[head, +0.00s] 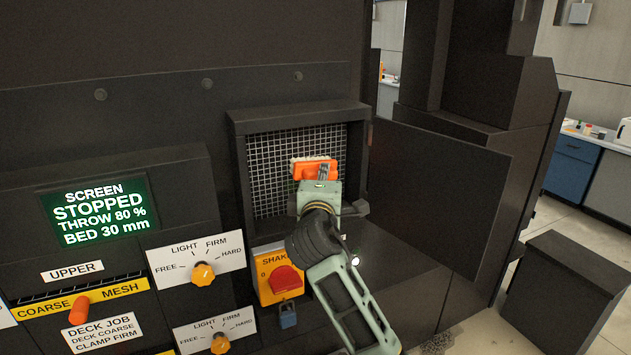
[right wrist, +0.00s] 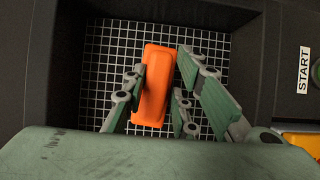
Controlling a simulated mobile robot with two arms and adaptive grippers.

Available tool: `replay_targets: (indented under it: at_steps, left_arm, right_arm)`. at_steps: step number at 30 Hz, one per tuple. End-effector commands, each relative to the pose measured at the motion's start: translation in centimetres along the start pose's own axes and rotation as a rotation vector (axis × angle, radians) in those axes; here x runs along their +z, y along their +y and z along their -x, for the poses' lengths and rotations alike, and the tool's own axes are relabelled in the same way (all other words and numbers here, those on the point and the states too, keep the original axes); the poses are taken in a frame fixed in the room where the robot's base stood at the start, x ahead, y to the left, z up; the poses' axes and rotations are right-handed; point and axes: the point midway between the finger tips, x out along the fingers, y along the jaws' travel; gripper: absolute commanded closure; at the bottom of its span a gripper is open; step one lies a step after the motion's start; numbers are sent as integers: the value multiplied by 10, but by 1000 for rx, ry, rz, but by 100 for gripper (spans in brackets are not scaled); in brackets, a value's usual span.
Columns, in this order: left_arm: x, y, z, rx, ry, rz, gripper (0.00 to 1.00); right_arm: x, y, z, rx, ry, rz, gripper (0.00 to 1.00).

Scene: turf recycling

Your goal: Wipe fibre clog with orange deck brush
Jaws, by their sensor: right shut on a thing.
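The orange deck brush (head: 317,169) is in front of the wire mesh screen (head: 268,165) inside a dark square opening. A pale bristle edge shows behind its orange block. My right gripper (head: 321,183) is shut on the brush. In the right wrist view, the brush (right wrist: 157,80) stands lengthwise between my right gripper's fingers (right wrist: 158,95), with the mesh (right wrist: 105,65) behind it. I cannot tell whether the bristles touch the mesh. I make out no fibre clog on the bare mesh; the part behind the brush is hidden. My left gripper is not in view.
A dark frame (head: 240,180) surrounds the opening, and an open dark door panel (head: 440,195) stands to its right. Below are a yellow shaker switch (head: 280,275) with a red knob and a padlock. A green display (head: 100,212) reads "SCREEN STOPPED".

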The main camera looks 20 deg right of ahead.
Motion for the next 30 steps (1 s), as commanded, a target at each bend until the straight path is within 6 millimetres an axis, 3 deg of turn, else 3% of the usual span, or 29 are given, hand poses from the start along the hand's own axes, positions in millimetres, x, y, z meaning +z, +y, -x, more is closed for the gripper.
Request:
replay_targets:
  at_steps: [18, 26, 30]
  left_arm:
    - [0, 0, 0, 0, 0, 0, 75]
    - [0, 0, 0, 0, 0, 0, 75]
    - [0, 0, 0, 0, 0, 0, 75]
  right_arm:
    - [30, 1, -17, 1, 1, 0, 95]
    - [30, 1, -16, 1, 2, 0, 95]
    - [35, 0, -6, 1, 2, -1, 100]
